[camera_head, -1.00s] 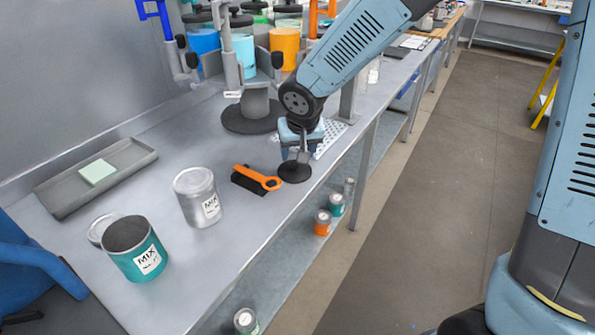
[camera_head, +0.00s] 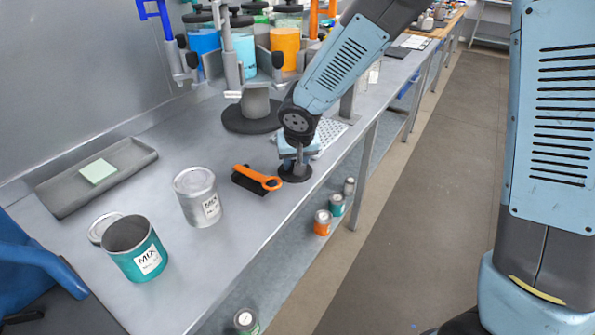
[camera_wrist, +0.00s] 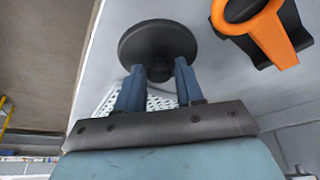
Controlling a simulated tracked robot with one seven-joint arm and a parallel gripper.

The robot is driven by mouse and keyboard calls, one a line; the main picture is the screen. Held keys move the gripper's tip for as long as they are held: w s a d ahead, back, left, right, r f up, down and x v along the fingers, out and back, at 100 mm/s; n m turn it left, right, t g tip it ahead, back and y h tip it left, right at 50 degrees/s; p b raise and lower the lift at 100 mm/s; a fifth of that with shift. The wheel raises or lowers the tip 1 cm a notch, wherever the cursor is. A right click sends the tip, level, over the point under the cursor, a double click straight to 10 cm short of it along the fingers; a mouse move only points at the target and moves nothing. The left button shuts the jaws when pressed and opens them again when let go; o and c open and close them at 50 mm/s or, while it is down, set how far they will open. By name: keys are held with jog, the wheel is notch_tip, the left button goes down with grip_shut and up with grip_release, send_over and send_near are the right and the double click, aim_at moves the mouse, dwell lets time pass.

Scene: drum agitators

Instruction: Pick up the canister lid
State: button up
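The canister lid appears to be the dark round disc with a knob (camera_head: 295,173), lying on the bench near its front edge. It also shows in the wrist view (camera_wrist: 145,42), with its short knob toward me. My gripper (camera_wrist: 158,68) points down over it, and its two blue fingers stand on either side of the knob. Gaps seem to show between the knob and the fingers, so the gripper looks open. In the head view my gripper (camera_head: 299,158) is partly hidden by my wrist.
An orange-handled brush (camera_head: 257,179) lies close left of the lid. A silver can (camera_head: 197,197), an open teal can (camera_head: 137,250) and a grey tray (camera_head: 60,200) stand further left. A dark round base (camera_head: 245,119) with a grey post is behind. Lidded canisters (camera_head: 284,45) stand at the back.

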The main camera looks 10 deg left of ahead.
grip_shut()
jog(key=shift+r, duration=0.1)
